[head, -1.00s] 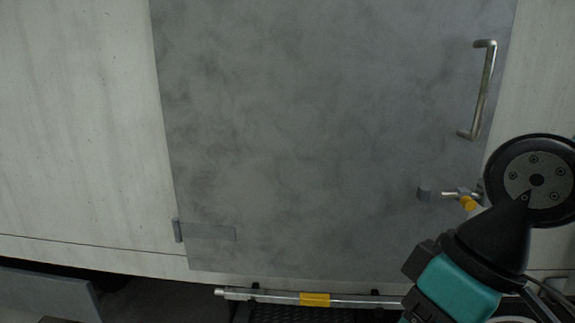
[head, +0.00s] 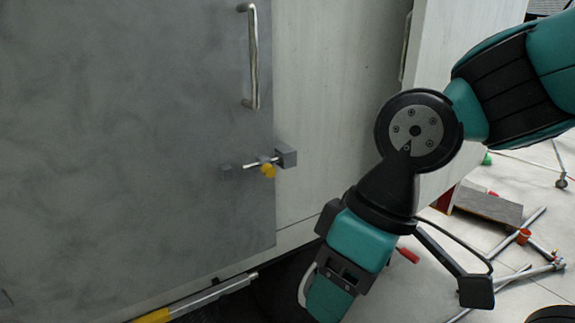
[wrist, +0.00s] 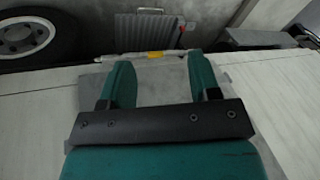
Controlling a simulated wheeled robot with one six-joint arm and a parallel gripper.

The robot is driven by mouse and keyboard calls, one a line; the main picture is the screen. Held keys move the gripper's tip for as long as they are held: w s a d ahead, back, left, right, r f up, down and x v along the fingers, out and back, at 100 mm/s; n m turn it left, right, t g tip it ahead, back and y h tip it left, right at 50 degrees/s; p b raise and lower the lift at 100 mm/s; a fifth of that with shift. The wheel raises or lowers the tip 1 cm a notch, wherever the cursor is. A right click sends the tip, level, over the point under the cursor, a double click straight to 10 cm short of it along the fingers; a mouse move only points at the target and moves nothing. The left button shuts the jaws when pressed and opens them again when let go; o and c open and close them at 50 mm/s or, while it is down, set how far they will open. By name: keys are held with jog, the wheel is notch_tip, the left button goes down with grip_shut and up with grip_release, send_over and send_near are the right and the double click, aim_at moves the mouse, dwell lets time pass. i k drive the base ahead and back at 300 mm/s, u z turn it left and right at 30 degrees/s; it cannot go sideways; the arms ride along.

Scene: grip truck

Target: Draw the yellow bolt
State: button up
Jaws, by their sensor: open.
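The bolt (head: 250,164) is a thin metal rod with a yellow knob (head: 268,171), mounted near the right edge of the grey door (head: 120,130). A grey block (head: 286,156) at the door's edge stands at the rod's right end; how far the rod enters it is unclear. In the wrist view my gripper (wrist: 162,72) is open, with two teal fingers apart and nothing between them. In the head view my arm hangs to the right of the bolt, apart from it in the picture; the fingertips are not clear there. The bolt is not identifiable in the wrist view.
A vertical metal handle (head: 252,58) is above the bolt. A step bar with a yellow band (head: 150,316) runs below the door and also shows in the wrist view (wrist: 155,55). A wheel (wrist: 35,35) is at the wrist view's left. Poles (head: 520,232) lie on the right floor.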

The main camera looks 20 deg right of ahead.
aim_at(270, 171)
jog(key=u, duration=0.8)
jog(key=i, duration=0.35)
jog(key=z, duration=0.95)
